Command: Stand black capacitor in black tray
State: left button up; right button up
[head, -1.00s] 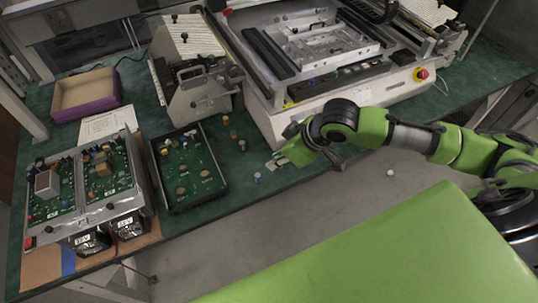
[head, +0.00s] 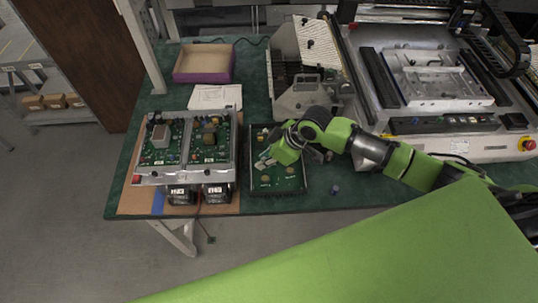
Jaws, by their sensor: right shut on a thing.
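The black tray (head: 284,184) lies on the green bench. It has dark walls and a green floor, with a few small round brownish parts (head: 265,178) in it. My right gripper (head: 265,161) is over the tray's left-middle part, with my green wrist reaching in from the right. It is shut on a small part that I take to be the black capacitor. That part is too small and covered to make out, and I cannot tell whether it touches the tray floor. My left gripper is not in view.
Left of the tray stands a metal case with circuit boards (head: 186,176). Behind are a purple-sided box (head: 204,77), a paper sheet (head: 215,97) and a grey slanted fixture (head: 306,95). A large machine (head: 440,125) fills the right. A small bluish part (head: 335,190) stands right of the tray.

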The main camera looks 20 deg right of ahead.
aim_at(260, 175)
jog(key=shift+f+b, duration=1.1)
jog(key=shift+b, duration=0.05)
notch_tip(260, 175, down, 2)
jog(key=shift+f+b, duration=0.15)
jog(key=shift+b, duration=1.1)
jog(key=shift+f+b, duration=0.45)
jog(key=shift+f, duration=0.6)
jog(key=shift+r+p, duration=0.1)
jog(key=shift+p, duration=0.2)
jog(key=shift+f, duration=0.35)
jog(key=shift+p, duration=0.3)
jog(key=shift+f, duration=0.4)
